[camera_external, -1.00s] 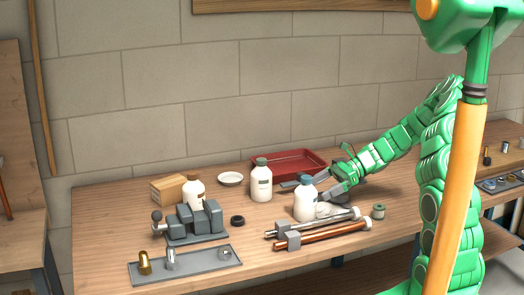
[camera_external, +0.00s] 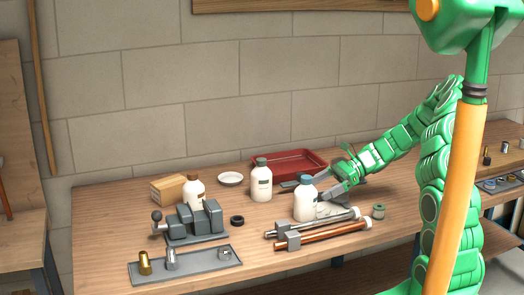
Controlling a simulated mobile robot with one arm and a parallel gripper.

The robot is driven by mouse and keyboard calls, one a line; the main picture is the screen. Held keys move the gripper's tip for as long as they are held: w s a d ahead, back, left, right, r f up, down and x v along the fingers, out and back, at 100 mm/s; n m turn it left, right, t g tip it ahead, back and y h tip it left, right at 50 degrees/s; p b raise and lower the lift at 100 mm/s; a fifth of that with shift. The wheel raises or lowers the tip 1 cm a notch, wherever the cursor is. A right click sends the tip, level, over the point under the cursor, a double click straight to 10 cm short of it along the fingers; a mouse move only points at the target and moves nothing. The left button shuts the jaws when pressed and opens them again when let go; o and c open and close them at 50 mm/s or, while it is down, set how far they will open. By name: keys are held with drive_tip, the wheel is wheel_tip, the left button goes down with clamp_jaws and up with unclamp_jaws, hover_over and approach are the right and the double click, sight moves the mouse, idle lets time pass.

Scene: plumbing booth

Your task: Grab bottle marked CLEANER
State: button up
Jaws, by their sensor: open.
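One bottle (camera_external: 305,203) is at the right, beside my gripper. Another bottle with a dark label (camera_external: 261,183) stands in the middle, and a third bottle (camera_external: 194,192) stands at the left behind the vise. The labels are too small to read, so I cannot tell which is marked CLEANER. My gripper (camera_external: 325,193) is open, its fingers pointing left at the right bottle. I cannot tell whether the fingers touch it or lie around it.
A red tray (camera_external: 290,161) lies behind the bottles. Pipes (camera_external: 322,234) lie in front of the right bottle. A grey vise (camera_external: 196,222), a parts tray (camera_external: 190,265), a cardboard box (camera_external: 168,188), a white dish (camera_external: 230,179) and a black ring (camera_external: 237,220) are on the left.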

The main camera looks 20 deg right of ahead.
sight(301, 195)
drive_tip(key=shift+w+x, duration=0.15)
drive_tip(key=shift+x, duration=1.85)
drive_tip(key=shift+w+x, duration=0.2)
drive_tip(key=shift+x, duration=1.8)
drive_tip(key=shift+r, duration=0.15)
drive_tip(key=shift+c, duration=0.5)
drive_tip(key=c, duration=1.3)
drive_tip(key=shift+r, duration=0.15)
